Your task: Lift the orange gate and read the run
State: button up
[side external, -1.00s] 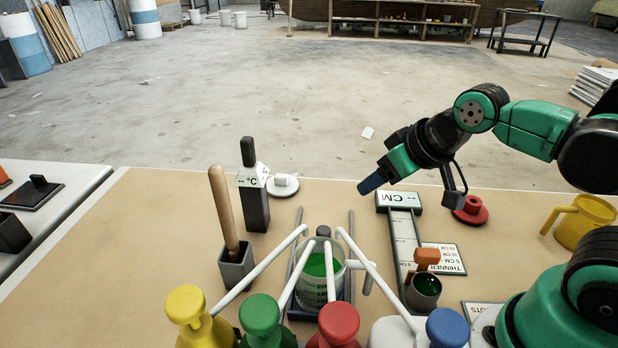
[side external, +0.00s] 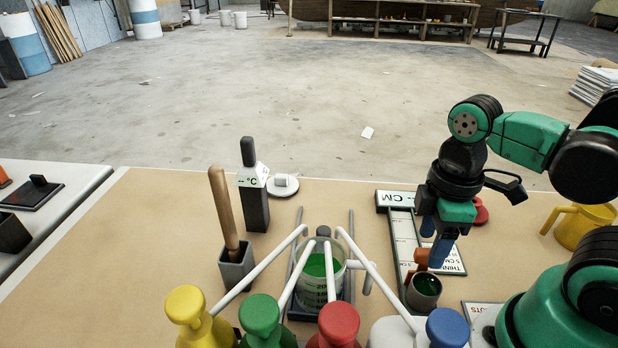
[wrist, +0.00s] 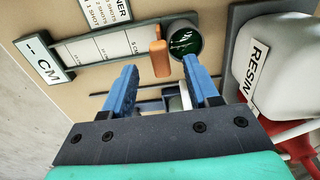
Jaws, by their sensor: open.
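The orange gate (side external: 422,258) stands at the end of the pale run board (side external: 403,232), beside the small dark cup (side external: 424,291) of green liquid. The gate also shows in the wrist view (wrist: 160,56), just beyond my fingertips and between them in the picture. The board's CM display (side external: 398,198) shows dashes and no number. My gripper (side external: 434,254) points down with blue fingers close above the gate, partly hiding it and the board in the side view. Its fingers are apart and empty in the wrist view (wrist: 161,66); I cannot tell whether either touches the gate.
Pump bottles with yellow, green, red and blue tops (side external: 339,319) line the front. A tub of green liquid (side external: 320,283) stands left of the cup. A thermometer (side external: 254,190) and a stick in a holder (side external: 236,268) stand further left. A yellow jug (side external: 583,222) is at right.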

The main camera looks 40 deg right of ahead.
jog(key=shift+f, duration=0.9)
grip_shut()
dwell(0.9)
